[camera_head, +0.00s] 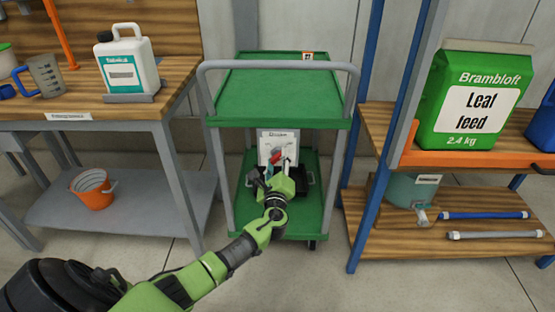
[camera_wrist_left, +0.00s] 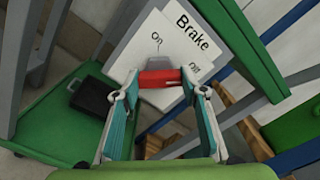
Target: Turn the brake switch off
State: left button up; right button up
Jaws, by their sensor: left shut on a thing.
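The brake switch sits on a white panel (camera_head: 284,144) on the green cart. In the left wrist view the panel (camera_wrist_left: 192,38) reads "Brake", with "On" and "Off" marks. The switch has a red handle (camera_wrist_left: 160,78) with a grey part behind it. My left gripper (camera_wrist_left: 155,86) has one finger on each side of the red handle and is shut on it. In the head view the left gripper (camera_head: 270,172) reaches between the cart's shelves and partly hides the panel. I cannot tell exactly which mark the switch points to. My right gripper is not in view.
The cart's green top shelf (camera_head: 282,95) overhangs the gripper, with grey posts at both sides. A wooden bench (camera_head: 180,76) with a white jug (camera_head: 128,62) stands left. A blue-framed rack (camera_head: 360,215) with a green feed bag (camera_head: 470,95) stands right. An orange bucket (camera_head: 92,189) is lower left.

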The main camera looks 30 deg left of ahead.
pick_arm(q)
jog(key=shift+f, duration=0.1)
dwell(0.4)
jog(key=o, duration=1.1)
jog(key=v, duration=1.2)
jog(key=shift+s, duration=0.1)
